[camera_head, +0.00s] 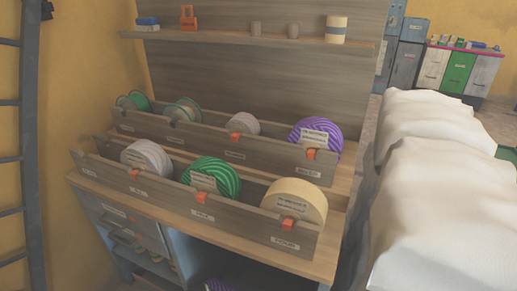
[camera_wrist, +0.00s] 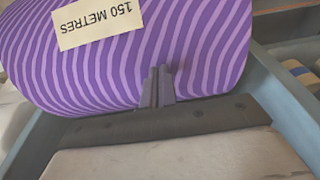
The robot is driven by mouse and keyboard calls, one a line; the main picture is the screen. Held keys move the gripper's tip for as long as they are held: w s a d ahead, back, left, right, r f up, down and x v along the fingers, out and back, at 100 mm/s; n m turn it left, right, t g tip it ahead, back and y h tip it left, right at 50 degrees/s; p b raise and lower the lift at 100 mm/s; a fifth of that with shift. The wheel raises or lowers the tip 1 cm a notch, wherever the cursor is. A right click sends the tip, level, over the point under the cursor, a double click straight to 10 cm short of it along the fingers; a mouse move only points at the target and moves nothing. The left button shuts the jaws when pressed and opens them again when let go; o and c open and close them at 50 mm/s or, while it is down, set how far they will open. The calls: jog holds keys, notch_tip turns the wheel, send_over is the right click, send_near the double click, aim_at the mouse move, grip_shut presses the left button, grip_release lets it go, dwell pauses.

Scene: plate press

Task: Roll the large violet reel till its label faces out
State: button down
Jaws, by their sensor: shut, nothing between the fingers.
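A large violet striped reel (camera_wrist: 100,70) fills the upper left of the wrist view. Its pale label (camera_wrist: 97,22), reading "150 METRES", shows near the top edge, upside down in the picture. My gripper (camera_wrist: 157,72) is shut and empty, its tips in front of the reel's lower right part; I cannot tell whether they touch it. In the head view a violet piece (camera_head: 222,286) shows low under the bench at the bottom edge, mostly cut off. Another violet reel (camera_head: 322,126) with a label sits in the back trough. My gripper is not visible in the head view.
In the wrist view a dark strip with screws (camera_wrist: 160,124) runs below the reel, and blue frame bars (camera_wrist: 282,100) flank it. In the head view, wooden troughs (camera_head: 200,217) hold several other reels on the bench. White covered bulks (camera_head: 440,215) stand at right.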

jog(key=shift+s+a+f, duration=0.1)
jog(key=shift+s+f, duration=0.2)
jog(key=shift+s, duration=0.1)
jog(key=shift+s, duration=0.15)
jog(key=shift+s+a+f+p, duration=0.15)
jog(key=shift+s+p, duration=0.1)
jog(key=shift+s, duration=0.15)
jog(key=shift+s+a+f+p, duration=0.1)
jog(key=shift+s+a+p, duration=0.1)
jog(key=shift+s, duration=0.15)
jog(key=shift+s+a+f, duration=0.25)
jog(key=shift+s+f, duration=0.15)
jog(key=shift+s, duration=0.25)
jog(key=shift+s+a+f, duration=0.1)
jog(key=shift+f, duration=0.05)
dwell(0.3)
